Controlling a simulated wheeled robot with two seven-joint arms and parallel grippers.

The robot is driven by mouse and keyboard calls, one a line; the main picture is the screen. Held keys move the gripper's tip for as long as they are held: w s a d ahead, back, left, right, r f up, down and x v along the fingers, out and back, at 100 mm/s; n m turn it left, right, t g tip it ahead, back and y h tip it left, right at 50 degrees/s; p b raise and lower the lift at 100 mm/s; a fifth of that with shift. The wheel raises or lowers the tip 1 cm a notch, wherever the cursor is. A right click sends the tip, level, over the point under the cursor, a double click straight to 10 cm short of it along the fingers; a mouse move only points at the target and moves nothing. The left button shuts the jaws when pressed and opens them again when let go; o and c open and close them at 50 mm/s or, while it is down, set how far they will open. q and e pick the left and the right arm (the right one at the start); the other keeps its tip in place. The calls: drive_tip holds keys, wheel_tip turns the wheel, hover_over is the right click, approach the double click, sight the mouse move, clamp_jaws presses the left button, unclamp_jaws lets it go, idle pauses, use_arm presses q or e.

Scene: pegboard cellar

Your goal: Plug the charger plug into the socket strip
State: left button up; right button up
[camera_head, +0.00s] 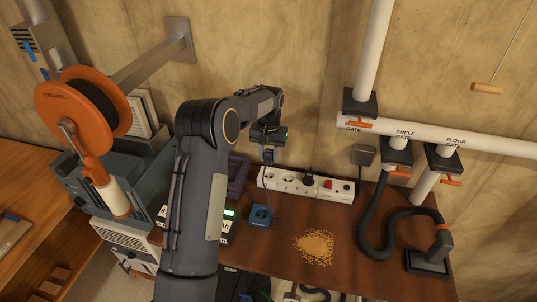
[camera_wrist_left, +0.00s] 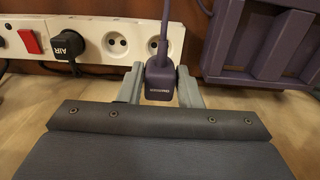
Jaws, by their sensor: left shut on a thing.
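My left gripper (camera_head: 268,149) is above the left end of the white socket strip (camera_head: 342,196) in the head view. In the left wrist view, its two grey fingers (camera_wrist_left: 160,88) are shut on the sides of a dark purple charger plug (camera_wrist_left: 159,82), whose cord runs upward in the picture. The strip (camera_wrist_left: 90,61) lies behind the plug there, with two round sockets showing, one (camera_wrist_left: 117,43) clear and the other (camera_wrist_left: 168,46) partly covered by the cord. Whether the plug touches the strip, I cannot tell. My right gripper is out of view.
A black plug marked AIR (camera_wrist_left: 70,44) sits in the strip beside a red switch (camera_wrist_left: 30,41). A purple slatted crate (camera_head: 237,178) stands left of the strip. On the bench (camera_head: 279,262) are a blue box (camera_head: 260,216), a sawdust pile (camera_head: 314,247) and a black hose (camera_head: 372,228).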

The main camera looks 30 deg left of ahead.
sight(268, 170)
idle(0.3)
use_arm(q)
drive_tip(key=shift+f+b, duration=0.95)
drive_tip(key=shift+f, duration=0.55)
drive_tip(key=shift+f+b, duration=1.4)
drive_tip(key=shift+f, duration=0.95)
idle(2.8)
idle(0.5)
drive_tip(key=o, duration=1.2)
drive_tip(key=shift+r, duration=0.1)
